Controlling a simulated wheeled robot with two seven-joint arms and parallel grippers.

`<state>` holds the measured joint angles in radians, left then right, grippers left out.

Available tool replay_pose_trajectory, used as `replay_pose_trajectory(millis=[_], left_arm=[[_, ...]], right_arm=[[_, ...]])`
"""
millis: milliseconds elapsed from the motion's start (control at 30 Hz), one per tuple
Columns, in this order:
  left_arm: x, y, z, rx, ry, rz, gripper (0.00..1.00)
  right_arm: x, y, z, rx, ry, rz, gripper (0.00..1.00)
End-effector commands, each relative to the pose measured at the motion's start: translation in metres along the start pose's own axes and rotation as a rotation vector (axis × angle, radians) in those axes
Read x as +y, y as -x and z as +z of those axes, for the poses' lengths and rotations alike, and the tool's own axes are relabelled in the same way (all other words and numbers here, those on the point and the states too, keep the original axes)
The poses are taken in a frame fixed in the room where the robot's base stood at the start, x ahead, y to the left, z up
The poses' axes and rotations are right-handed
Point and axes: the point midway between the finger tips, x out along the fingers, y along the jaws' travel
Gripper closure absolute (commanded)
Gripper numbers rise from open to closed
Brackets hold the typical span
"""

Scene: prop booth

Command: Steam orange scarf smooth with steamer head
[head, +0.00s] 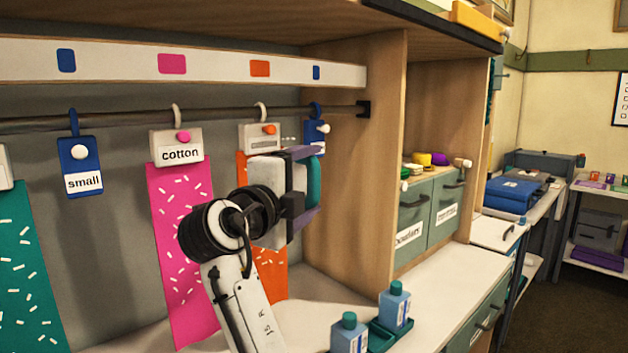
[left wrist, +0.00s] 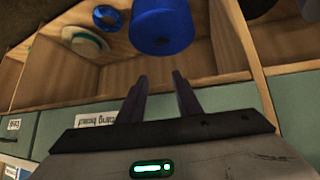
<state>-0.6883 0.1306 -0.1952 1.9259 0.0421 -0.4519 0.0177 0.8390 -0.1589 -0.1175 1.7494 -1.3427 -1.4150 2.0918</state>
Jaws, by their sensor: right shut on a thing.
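The orange scarf (head: 272,272) hangs from a clip tag on the rail in the head view, with pale flecks on it. My right gripper (head: 305,182) is in front of it and covers its middle. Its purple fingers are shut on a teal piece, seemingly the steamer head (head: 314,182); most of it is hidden. It is at the scarf's right side; I cannot tell whether it touches the cloth or whether the cloth is creased. My left gripper (left wrist: 160,92) shows in the left wrist view, its fingers apart and empty.
A pink scarf (head: 180,250) and a teal scarf (head: 28,275) hang further left on the rail (head: 220,118). Blue bottles (head: 395,306) stand on the counter below right. A wooden side wall (head: 350,190) bounds the bay. A blue cylinder (left wrist: 158,28) is beyond my left fingers.

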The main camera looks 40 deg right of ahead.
Motion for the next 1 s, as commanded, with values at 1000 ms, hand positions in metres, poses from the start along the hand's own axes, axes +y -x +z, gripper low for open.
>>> replay_pose_trajectory(millis=[1000], left_arm=[[0.006,-0.022,0.008,0.017,-0.019,0.015,0.69]], right_arm=[[0.038,-0.004,0.011,0.000,-0.003,-0.004,0.58]])
